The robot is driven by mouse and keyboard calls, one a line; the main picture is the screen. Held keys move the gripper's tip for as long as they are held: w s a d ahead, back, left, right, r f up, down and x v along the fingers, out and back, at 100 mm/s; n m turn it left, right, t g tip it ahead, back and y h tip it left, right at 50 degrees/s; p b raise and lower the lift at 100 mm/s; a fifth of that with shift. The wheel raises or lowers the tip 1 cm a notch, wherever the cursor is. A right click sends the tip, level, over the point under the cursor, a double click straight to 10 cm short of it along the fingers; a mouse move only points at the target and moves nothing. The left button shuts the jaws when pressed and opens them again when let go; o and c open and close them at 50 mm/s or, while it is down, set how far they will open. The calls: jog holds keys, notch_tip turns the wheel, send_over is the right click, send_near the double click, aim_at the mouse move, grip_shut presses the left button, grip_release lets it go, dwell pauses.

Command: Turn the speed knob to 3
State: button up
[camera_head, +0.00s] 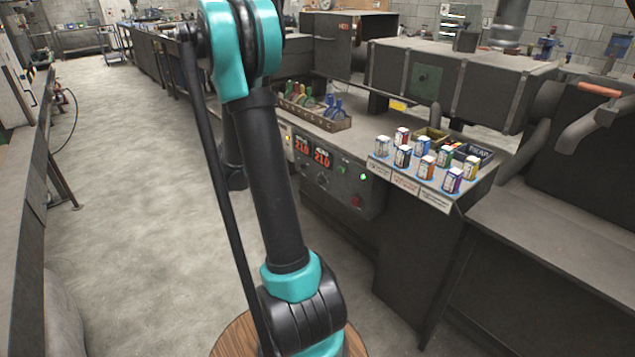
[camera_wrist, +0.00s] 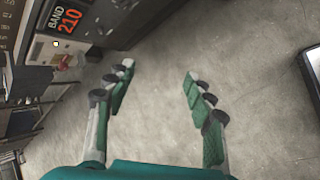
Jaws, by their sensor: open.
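The control panel (camera_head: 338,190) is on the front of the dark bench, with two lit red displays (camera_head: 322,158) reading about 21.0. Small dark round shapes (camera_head: 321,181) below the displays may be knobs. Their labels and pointers are too small to read, so I cannot tell which is the speed knob or its setting. In the wrist view, a display (camera_wrist: 68,20) marked BAND shows at the upper left, with part of a pale panel (camera_wrist: 48,48) beside it. My gripper (camera_wrist: 158,75) is open and empty over bare floor, apart from the panel. The head view does not show my gripper.
A green light (camera_head: 363,176) and a red button (camera_head: 355,201) are on the panel's right side. The concrete floor (camera_head: 130,200) left of the bench is clear.

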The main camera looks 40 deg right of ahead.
jog(key=w+d+f+n+h, duration=0.35)
jog(key=w+d+f, duration=0.25)
jog(key=w+d, duration=0.2)
jog(key=n+g+h, duration=0.1)
jog(key=n+h, duration=0.2)
jog(key=n, duration=0.1)
send_near(319, 180)
jog(key=shift+n+y, duration=0.25)
jog(key=x, duration=0.8)
jog(key=shift+d, duration=0.45)
jog(key=c, duration=1.1)
